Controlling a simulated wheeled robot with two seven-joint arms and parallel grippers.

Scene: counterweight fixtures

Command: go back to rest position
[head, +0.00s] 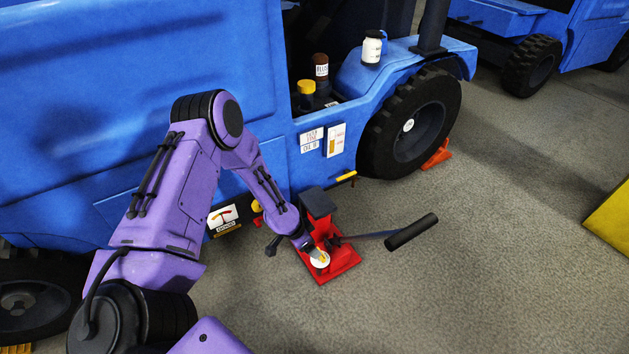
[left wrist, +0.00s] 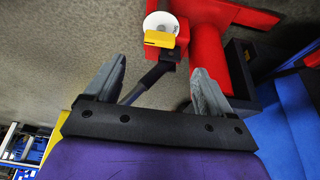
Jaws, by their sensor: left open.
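My left gripper (head: 308,246) reaches down from the left to the red jack-like fixture (head: 342,262) on the floor beside the blue vehicle. In the left wrist view the two grey fingers (left wrist: 158,75) are spread apart, with nothing clamped between them. Beyond them is a white disc (left wrist: 160,22) with a yellow tab (left wrist: 159,40) on the red fixture (left wrist: 208,55). A dark lever (left wrist: 150,80) appears between the fingers, seemingly behind them. In the head view the lever's black handle (head: 411,231) sticks out to the right. My right gripper is not visible.
The blue vehicle (head: 90,90) stands close behind my left arm, with its black wheel (head: 408,125) to the right. A black pad (head: 318,204) tops the fixture. An orange chock (head: 437,154) sits by the wheel. The grey floor at front right is clear up to a yellow block (head: 612,220).

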